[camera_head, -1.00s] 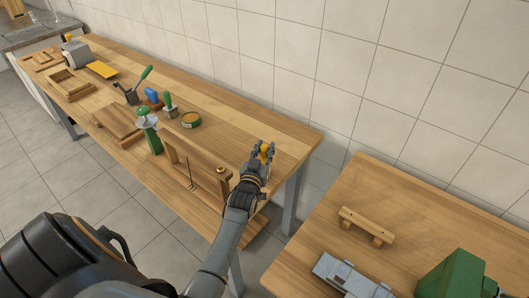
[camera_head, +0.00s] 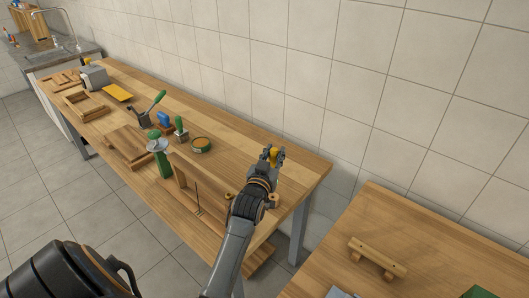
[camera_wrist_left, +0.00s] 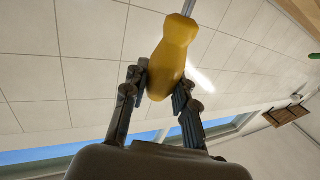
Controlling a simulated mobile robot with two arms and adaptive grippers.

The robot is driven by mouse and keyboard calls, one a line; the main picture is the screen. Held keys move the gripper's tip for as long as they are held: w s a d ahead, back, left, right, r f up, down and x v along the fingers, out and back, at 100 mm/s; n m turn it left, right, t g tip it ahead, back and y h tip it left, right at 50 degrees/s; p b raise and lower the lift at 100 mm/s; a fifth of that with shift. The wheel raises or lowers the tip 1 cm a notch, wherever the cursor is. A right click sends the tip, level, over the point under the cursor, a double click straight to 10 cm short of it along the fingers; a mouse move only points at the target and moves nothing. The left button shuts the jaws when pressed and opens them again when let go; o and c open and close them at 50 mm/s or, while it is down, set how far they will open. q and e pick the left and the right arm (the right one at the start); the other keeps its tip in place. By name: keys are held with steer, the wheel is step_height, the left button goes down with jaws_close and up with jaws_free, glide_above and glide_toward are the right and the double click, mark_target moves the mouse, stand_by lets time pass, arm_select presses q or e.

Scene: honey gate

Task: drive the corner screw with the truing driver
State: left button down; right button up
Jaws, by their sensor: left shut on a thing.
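My left gripper (camera_head: 272,158) is shut on the yellow handle of the truing driver (camera_head: 274,153), above the right end of the long bench. The left wrist view shows the driver's yellow handle (camera_wrist_left: 173,55) between the two fingers, with a grey shaft running up out of the picture. A wooden frame (camera_head: 193,185) stands upright at the front of the bench, left of my left forearm, with a thin rod at its front. My gripper is beyond the frame and apart from it. I cannot make out the corner screw. My right gripper is not in view.
A second table (camera_head: 440,245) at the right bears a wooden rail (camera_head: 377,258). The bench's right back part is clear.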

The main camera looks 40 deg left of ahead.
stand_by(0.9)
arm_select(q)
steer(key=shift+r+p, duration=0.3)
steer(key=shift+r, duration=0.05)
step_height(320, 180, up, 14)
steer(key=f+p, duration=0.1)
steer(key=p, duration=1.2)
steer(key=s+a+h+p, duration=0.1)
steer(key=s+a+p, duration=0.1)
steer(key=s, duration=1.5)
steer(key=shift+a+r+m, duration=0.15)
steer(key=shift+a+m, duration=0.25)
steer(key=shift+a, duration=0.2)
steer(key=shift+w, duration=0.1)
step_height(320, 180, down, 6)
steer(key=b, duration=0.3)
steer(key=shift+r, duration=0.15)
